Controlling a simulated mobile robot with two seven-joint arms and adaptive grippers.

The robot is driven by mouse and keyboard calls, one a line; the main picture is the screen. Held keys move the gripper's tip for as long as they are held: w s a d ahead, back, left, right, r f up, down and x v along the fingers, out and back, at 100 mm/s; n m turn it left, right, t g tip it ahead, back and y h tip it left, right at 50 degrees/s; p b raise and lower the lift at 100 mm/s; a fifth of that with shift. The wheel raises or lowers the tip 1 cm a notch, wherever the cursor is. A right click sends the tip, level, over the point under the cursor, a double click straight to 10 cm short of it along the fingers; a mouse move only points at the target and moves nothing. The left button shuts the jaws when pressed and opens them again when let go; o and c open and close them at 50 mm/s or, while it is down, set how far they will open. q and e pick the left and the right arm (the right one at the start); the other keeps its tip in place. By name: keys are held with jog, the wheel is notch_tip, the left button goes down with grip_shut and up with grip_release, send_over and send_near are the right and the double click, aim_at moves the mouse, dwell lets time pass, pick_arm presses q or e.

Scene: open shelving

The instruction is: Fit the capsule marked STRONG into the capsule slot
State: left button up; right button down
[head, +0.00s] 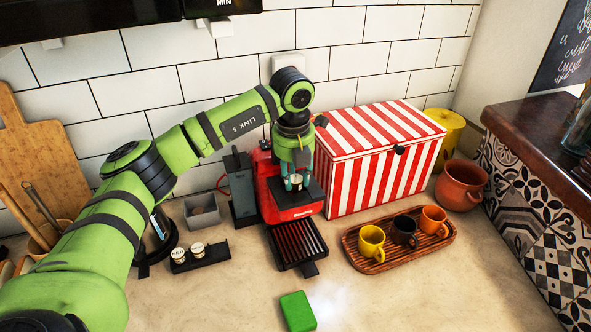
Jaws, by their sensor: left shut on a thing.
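My left gripper (296,176) reaches down over the red coffee machine (290,207). It is shut on a small pale capsule (295,183), partly hidden between the fingers; its marking cannot be read. The capsule is at the machine's dark top part, and I cannot tell whether it is in the slot or just above it. The slot itself is hidden by the gripper. A black holder (212,258) on the counter, left of the machine, bears two capsules: one at left (178,254) seems marked MILD, the other (197,248) is too small to read. My right gripper is not in view.
A red-and-white striped box (372,170) stands close right of the machine. A wooden tray (378,262) holds yellow, black and orange cups. A green block (297,311) lies in front. A grey bin (201,216) stands left. A clay pot (461,184) is at right.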

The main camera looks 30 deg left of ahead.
pick_arm(q)
jog(key=shift+f, duration=0.2)
jog(key=shift+f+b, duration=0.35)
jog(key=shift+s+f, duration=0.3)
jog(key=shift+f, duration=0.05)
jog(key=o, duration=0.8)
jog(key=shift+d, duration=0.1)
jog(key=shift+c, duration=0.2)
jog(key=shift+w+f, duration=0.1)
